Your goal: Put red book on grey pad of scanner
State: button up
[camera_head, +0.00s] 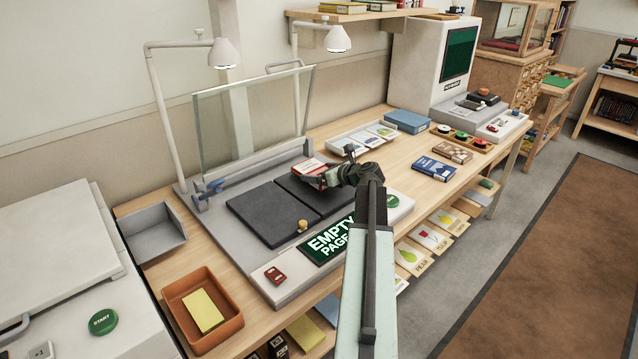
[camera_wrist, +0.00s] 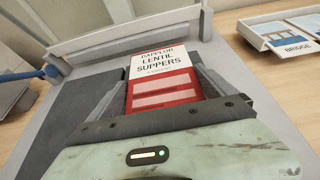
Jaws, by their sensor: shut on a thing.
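The red book (camera_wrist: 160,91) has a white top band reading "LENTIL SUPPERS". My gripper (camera_wrist: 163,88) is shut on it, with one jaw along each side of the cover. In the head view the book (camera_head: 308,168) is at the end of my arm, over the right part of the scanner's dark grey pad (camera_head: 262,212). The pad is in two halves; the left half is bare. I cannot tell whether the book touches the pad. My gripper (camera_head: 326,179) partly hides the right half.
The raised glass plate (camera_head: 252,115) stands behind the pad, with two lamps above. A yellow knob (camera_head: 303,226) sits at the pad's front edge. The screen (camera_head: 329,240) reads "EMPTY PAGE". A card tray (camera_head: 365,138) and a blue book (camera_head: 434,168) lie to the right.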

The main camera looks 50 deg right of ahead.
jog(key=shift+w+f+b, duration=0.1)
jog(key=shift+f+b, duration=1.85)
jog(key=shift+f, duration=0.05)
jog(key=shift+r, duration=0.25)
jog(key=shift+f, duration=0.2)
jog(key=o, duration=1.3)
jog(key=shift+r, duration=0.2)
jog(key=p+v, duration=0.5)
jog(key=v, duration=0.6)
jog(key=shift+r, duration=0.15)
jog(key=shift+s, duration=0.55)
